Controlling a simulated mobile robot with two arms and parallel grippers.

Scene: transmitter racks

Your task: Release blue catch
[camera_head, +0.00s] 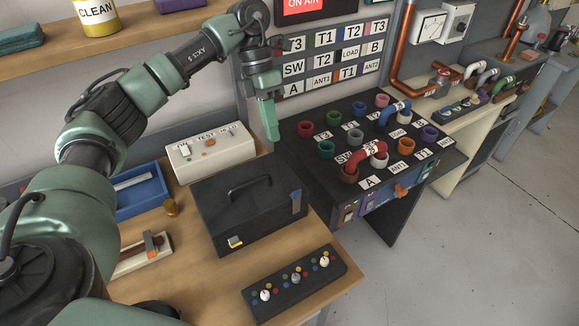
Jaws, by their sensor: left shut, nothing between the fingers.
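A black case (240,200) with a top handle (250,184) stands on the wooden bench. The blue catch (297,201) is a small upright plate at the right end of the case's front face; whether it is fastened cannot be told. A yellow catch (235,242) sits at the left end of the same face. The case's lid is down. My left gripper (270,132) is shut and empty, pointing down above and behind the case, up and to the left of the blue catch and apart from it. My right gripper is not in view.
A white test box (210,151) stands behind the case. A knob panel (294,280) lies in front, and a blue tray (142,190) is to the left. A black patch panel (310,178) with coloured sockets and pipes stands to the right, past a gap.

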